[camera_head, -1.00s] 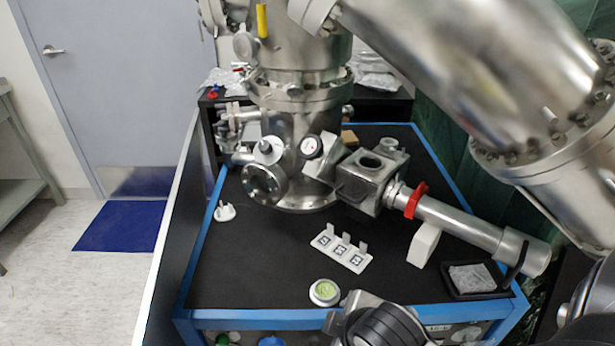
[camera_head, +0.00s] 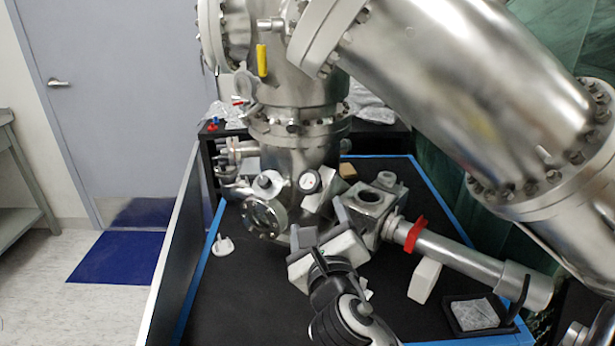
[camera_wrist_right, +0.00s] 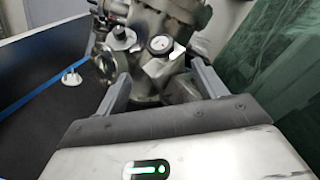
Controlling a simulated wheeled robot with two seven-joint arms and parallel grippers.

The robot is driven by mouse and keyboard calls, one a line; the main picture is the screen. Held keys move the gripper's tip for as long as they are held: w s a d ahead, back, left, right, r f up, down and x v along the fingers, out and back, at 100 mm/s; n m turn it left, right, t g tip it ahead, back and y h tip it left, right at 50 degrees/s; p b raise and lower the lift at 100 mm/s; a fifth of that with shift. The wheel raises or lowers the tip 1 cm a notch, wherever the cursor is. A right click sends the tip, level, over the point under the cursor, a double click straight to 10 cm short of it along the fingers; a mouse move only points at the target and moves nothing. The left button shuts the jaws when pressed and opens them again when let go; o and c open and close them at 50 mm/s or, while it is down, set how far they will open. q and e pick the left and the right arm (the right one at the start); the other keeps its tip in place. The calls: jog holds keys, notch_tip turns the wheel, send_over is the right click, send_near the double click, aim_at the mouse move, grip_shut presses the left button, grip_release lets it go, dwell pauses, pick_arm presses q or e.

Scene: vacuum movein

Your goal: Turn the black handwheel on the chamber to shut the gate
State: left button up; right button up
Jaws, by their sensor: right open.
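The steel chamber (camera_head: 320,155) stands at the back of the black bench top, with a round port (camera_head: 263,218) and a small dial gauge (camera_head: 309,182) on its front. A box-shaped steel side chamber (camera_head: 370,205) joins it on the right. My left gripper is not in view.
A steel tube with a red clamp (camera_head: 415,235) runs right from the side chamber over a white support block (camera_head: 425,280). A black tray (camera_head: 452,312) lies at the right. A white stand (camera_head: 223,246) is at the left. The bench's front left is clear.

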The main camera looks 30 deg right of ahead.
aim_at(307, 177)
jog(key=x, duration=1.5)
jog(key=shift+w+d, duration=0.2)
jog(key=shift+w, duration=0.1)
jog(key=c, duration=1)
